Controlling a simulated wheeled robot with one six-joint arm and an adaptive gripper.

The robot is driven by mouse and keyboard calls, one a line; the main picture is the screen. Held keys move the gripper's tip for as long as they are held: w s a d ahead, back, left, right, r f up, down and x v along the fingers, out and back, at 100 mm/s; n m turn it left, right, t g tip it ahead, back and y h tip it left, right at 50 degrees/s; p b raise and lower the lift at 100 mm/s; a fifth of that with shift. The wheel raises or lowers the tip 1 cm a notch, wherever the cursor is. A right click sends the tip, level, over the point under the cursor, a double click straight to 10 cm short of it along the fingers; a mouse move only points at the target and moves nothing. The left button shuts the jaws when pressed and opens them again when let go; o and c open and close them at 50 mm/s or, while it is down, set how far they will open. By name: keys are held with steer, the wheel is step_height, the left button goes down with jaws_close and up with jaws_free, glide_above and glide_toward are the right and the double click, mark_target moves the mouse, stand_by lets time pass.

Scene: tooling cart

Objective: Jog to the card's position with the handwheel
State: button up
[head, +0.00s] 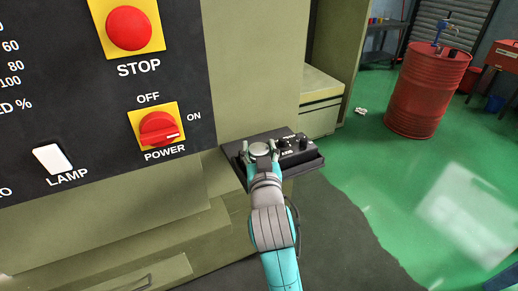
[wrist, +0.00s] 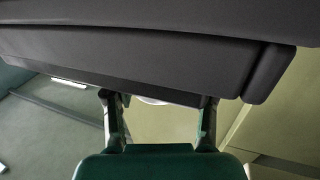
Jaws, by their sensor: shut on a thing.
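The handwheel (head: 260,147) is a pale grey disc on a black control box (head: 307,159) beside the machine. My gripper (head: 261,150) reaches it from the front, with a finger on either side of the disc, and is shut on it. In the wrist view, my gripper (wrist: 160,100) has its two fingers apart, with a thin pale edge of the handwheel (wrist: 153,101) between them. The dark underside of the box (wrist: 150,57) fills the top of that view. The wheel's markings are hidden or too small to read. I see no card in either view.
The machine panel has a red STOP button (head: 129,28), a red POWER switch (head: 159,129) turned toward ON, and a white LAMP switch (head: 52,159). Small black knobs (head: 303,143) sit right of the wheel. A red drum (head: 428,90) stands on the green floor, which is mostly open.

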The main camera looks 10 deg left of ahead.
steer(key=shift+m+t+h, duration=0.15)
steer(key=shift+m+h, duration=0.9)
steer(key=shift+h, duration=0.55)
steer(key=shift+m+t+h, duration=0.15)
steer(key=shift+m+h, duration=0.9)
steer(key=shift+h, duration=0.55)
steer(key=shift+m+h, duration=0.3)
steer(key=shift+h, duration=0.2)
steer(key=o, duration=1.2)
steer(key=s, duration=0.4)
steer(key=s+a, duration=0.1)
steer(key=s, duration=0.7)
steer(key=shift+a, duration=0.4)
